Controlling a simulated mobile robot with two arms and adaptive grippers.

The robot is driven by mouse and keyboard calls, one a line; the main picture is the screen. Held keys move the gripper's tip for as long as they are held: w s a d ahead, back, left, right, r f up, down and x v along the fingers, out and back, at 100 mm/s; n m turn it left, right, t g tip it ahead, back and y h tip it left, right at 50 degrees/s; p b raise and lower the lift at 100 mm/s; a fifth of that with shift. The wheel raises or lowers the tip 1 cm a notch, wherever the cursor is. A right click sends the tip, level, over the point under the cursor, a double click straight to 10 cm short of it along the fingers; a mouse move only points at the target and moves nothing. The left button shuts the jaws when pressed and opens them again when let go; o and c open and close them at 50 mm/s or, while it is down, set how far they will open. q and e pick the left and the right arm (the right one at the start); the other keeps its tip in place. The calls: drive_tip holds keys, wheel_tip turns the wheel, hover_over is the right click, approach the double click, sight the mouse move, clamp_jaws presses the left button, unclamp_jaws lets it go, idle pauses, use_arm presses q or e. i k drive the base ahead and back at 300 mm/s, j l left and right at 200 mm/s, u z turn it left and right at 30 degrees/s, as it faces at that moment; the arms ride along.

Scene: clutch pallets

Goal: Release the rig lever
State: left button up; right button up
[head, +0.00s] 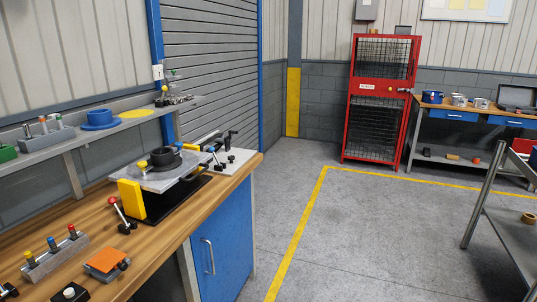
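A lever with a red knob (113,202) leans up to the left from a black base in front of the rig. Behind the rig, a black clamp-like handle (230,139) stands on a light plate. I cannot tell for sure which of these is the rig lever. Neither of my grippers shows in this view.
A rack of coloured-knob pegs (54,255) and an orange pad (106,261) lie on the near bench. A shelf (60,140) runs above it. Grey floor is open to the right. A red cage cabinet (378,98) and another bench (470,112) stand behind; a metal cart (510,232) is at right.

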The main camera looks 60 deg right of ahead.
sight(211, 149)
drive_tip(key=z, duration=1.4)
drive_tip(key=i+j, duration=0.2)
drive_tip(key=i, duration=0.35)
drive_tip(key=i+j+z, duration=0.2)
drive_tip(key=i+z, duration=0.1)
drive_tip(key=z, duration=1.05)
